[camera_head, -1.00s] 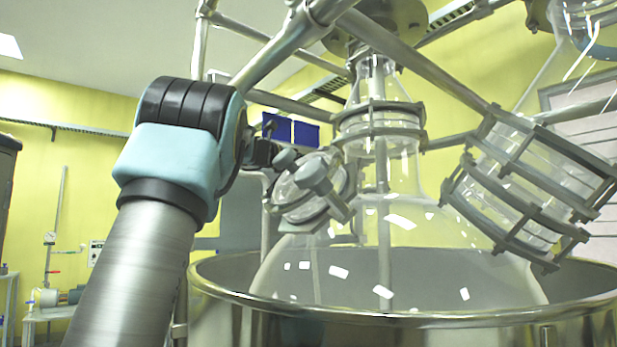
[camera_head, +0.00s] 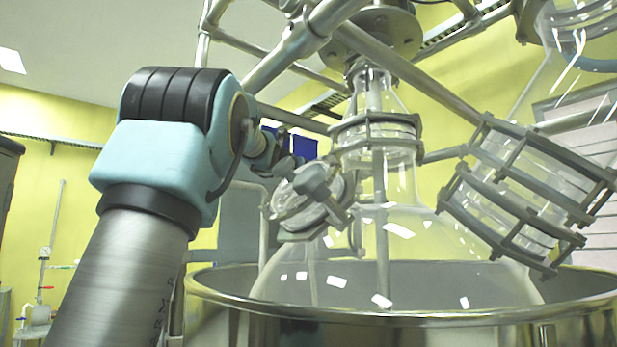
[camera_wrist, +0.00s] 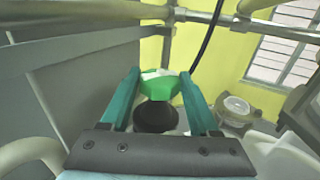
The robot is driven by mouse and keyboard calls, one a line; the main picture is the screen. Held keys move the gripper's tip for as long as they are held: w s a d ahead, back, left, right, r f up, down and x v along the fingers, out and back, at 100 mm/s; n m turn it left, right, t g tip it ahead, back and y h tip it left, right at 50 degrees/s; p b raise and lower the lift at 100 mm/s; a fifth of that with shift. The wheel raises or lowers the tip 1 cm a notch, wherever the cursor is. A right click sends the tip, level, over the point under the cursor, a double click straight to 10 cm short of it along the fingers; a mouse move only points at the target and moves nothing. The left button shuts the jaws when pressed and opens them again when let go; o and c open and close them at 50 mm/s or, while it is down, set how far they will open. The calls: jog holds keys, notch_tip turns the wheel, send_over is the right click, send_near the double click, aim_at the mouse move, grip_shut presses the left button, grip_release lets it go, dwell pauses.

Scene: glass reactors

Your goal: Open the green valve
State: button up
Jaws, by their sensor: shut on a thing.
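The green valve handle (camera_wrist: 161,88) shows in the wrist view between the two teal fingers of my gripper (camera_wrist: 159,76). The fingers lie on either side of it and are shut on it. A dark round part (camera_wrist: 156,117) sits just below the handle, nearer the wrist. In the head view my arm reaches up from the lower left, and its wrist end is beside the glass vessel (camera_head: 400,240). The green valve and my fingertips cannot be made out there.
A steel pot (camera_head: 400,319) surrounds the vessel's base. Clamped glass ports (camera_head: 525,190) stick out at right, and another port (camera_head: 312,200) lies close to my wrist. Metal frame bars (camera_head: 410,75) cross above. A grey panel (camera_wrist: 60,75) stands close left in the wrist view.

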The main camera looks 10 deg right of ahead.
jog(key=o, duration=1.4)
jog(key=shift+w, duration=0.1)
